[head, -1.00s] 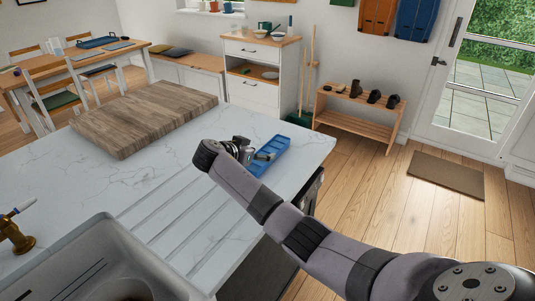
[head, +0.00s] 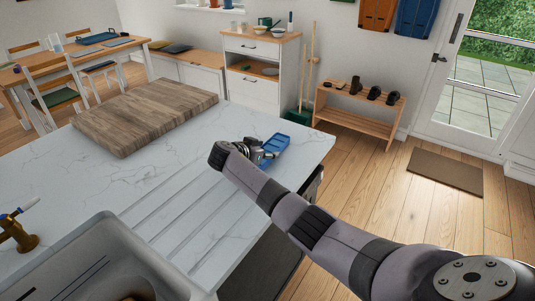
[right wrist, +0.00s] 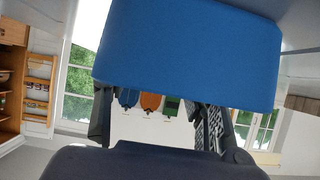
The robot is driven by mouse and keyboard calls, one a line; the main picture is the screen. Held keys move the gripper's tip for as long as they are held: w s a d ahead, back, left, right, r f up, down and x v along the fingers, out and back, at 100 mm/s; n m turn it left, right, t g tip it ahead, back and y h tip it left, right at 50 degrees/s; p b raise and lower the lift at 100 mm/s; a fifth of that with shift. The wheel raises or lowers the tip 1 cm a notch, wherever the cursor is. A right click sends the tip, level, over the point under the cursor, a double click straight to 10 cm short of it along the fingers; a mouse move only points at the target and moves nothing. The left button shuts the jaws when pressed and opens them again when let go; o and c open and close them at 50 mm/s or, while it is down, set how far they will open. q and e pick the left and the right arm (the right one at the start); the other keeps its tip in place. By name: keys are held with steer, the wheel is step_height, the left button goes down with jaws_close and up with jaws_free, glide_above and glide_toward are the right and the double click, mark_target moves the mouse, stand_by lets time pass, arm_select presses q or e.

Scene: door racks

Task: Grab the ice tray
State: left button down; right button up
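The blue ice tray (head: 277,142) lies on the white marble counter near its right edge in the head view. My right gripper (head: 263,155) is at the tray's near end and covers part of it. In the right wrist view the tray (right wrist: 190,50) fills the upper middle, close to the camera, and hides the fingertips. The two dark fingers of my right gripper (right wrist: 155,122) stand apart with a clear gap between them. I cannot tell whether they touch the tray. My left gripper is not in view.
A wooden board (head: 145,117) lies on the counter (head: 150,195) to the left. A sink (head: 85,265) with a brass tap (head: 18,238) is at the lower left. The counter between board and gripper is clear. A wooden rack (head: 360,115) stands beyond on the floor.

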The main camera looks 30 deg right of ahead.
steer(key=c, duration=0.8)
steer(key=shift+r, duration=0.15)
